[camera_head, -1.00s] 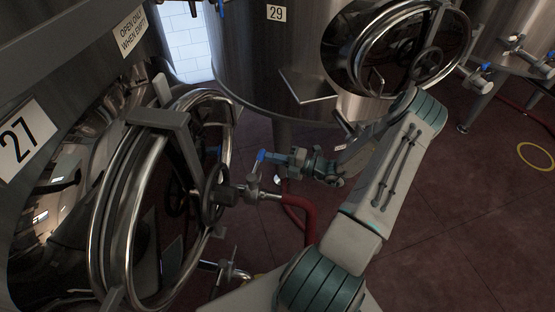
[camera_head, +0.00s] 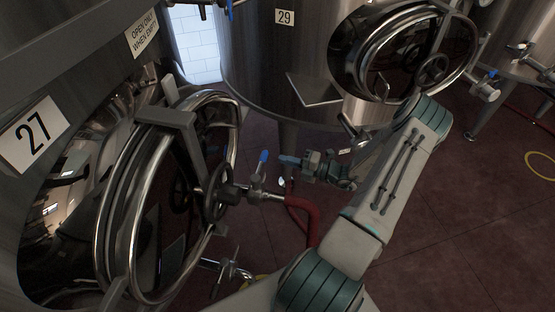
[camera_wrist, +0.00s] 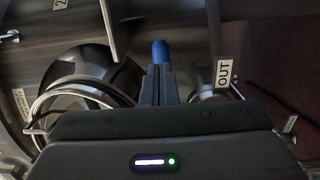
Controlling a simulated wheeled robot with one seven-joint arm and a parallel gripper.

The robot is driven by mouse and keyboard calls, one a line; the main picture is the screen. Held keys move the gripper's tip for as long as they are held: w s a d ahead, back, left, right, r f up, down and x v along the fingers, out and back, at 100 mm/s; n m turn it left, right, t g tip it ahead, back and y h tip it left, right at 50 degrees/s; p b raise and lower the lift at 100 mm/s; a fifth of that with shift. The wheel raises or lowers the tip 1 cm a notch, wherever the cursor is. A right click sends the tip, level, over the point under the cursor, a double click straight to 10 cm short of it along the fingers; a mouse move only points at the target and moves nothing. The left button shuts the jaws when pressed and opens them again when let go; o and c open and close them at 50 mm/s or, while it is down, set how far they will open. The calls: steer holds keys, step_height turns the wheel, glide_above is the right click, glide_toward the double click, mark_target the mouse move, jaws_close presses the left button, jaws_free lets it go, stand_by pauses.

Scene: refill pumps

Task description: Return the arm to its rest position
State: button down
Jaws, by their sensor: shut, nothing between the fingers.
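My gripper (camera_head: 284,160) is shut and empty in the head view, its fingers pointing left towards the blue valve handle (camera_head: 263,157). A small gap shows between the fingertips and the handle. The handle stands upright on the valve (camera_head: 257,192) in front of tank 27 (camera_head: 32,135). In the wrist view the closed fingers (camera_wrist: 158,80) point up the picture, with the blue handle (camera_wrist: 160,50) just beyond their tips. My arm reaches up from the bottom and bends back at the elbow.
The round steel door (camera_head: 135,235) of tank 27 is close on the left. A red hose (camera_head: 306,215) runs from the valve below my gripper. Tank 29 (camera_head: 262,70) with its door and side shelf (camera_head: 315,90) stands behind. Floor at right is open, with a yellow ring (camera_head: 541,167).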

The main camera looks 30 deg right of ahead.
steer(key=b+v, duration=0.1)
steer(key=v, duration=0.9)
steer(key=shift+w+d, duration=0.25)
steer(key=shift+d, duration=0.25)
steer(key=s+a+r+n+g+h, duration=0.1)
steer(key=a+r+n+g+h, duration=0.1)
steer(key=a+r+n+g, duration=0.8)
steer(key=s+a+r+n+g+h, duration=0.1)
steer(key=a+r+n+g, duration=0.35)
steer(key=a+n, duration=0.6)
steer(key=s+a+r+n+t+h, duration=0.1)
steer(key=s+a+r+n+h, duration=0.1)
steer(key=n, duration=0.6)
steer(key=s+a+r+n+t+h+p, duration=0.1)
steer(key=s+r+n+h, duration=0.3)
steer(key=n, duration=0.4)
steer(key=s+a+r+n+t+h, duration=0.2)
steer(key=s+a+r+n+h, duration=0.1)
steer(key=r+n, duration=0.4)
steer(key=shift+s+n, duration=0.75)
steer(key=shift+n, duration=0.1)
